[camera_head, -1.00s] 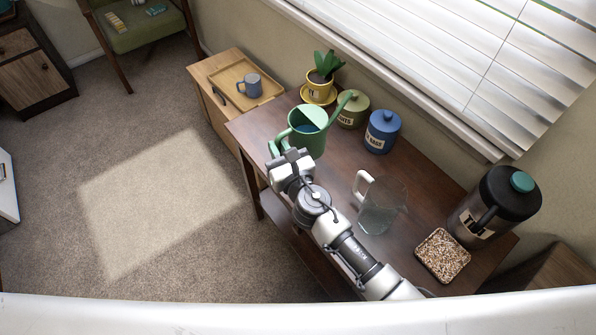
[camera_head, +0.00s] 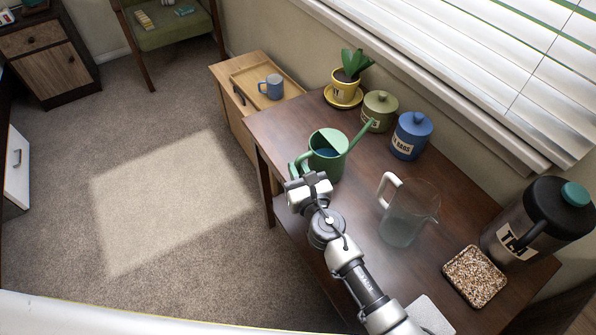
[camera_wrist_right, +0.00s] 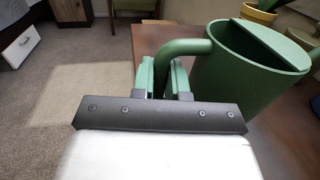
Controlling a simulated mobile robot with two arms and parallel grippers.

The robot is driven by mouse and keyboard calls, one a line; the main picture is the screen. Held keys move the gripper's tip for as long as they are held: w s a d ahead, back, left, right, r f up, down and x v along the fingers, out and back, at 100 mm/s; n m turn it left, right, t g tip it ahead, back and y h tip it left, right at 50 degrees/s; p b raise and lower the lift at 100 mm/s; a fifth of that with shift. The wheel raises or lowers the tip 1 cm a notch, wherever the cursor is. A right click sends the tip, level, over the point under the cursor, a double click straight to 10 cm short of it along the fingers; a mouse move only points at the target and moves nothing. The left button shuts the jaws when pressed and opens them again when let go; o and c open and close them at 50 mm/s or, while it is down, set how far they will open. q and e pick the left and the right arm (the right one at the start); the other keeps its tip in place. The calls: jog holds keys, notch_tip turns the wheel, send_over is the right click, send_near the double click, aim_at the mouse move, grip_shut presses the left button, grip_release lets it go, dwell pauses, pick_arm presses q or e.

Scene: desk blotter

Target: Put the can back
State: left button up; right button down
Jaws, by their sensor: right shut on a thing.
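The green watering can (camera_head: 327,158) is upright at the left end of the dark wooden table (camera_head: 357,245), with its spout toward the back right. Bluish water shows inside it. My right gripper (camera_head: 305,178) is at the can's handle side. In the right wrist view the gripper (camera_wrist_right: 164,80) is shut on the handle of the watering can (camera_wrist_right: 237,75). I cannot tell whether the can's base touches the table. My left gripper is not in view.
A clear pitcher (camera_head: 408,215), a seed-covered square (camera_head: 474,276) and a dark dispenser (camera_head: 535,225) stand to the right. Green (camera_head: 378,112) and blue (camera_head: 411,137) canisters and a potted plant (camera_head: 346,84) on a yellow saucer line the back. A blue mug (camera_head: 272,87) is on a tray.

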jog(key=c, duration=1.1)
grip_release()
jog(key=shift+c, duration=0.2)
jog(key=v, duration=1.2)
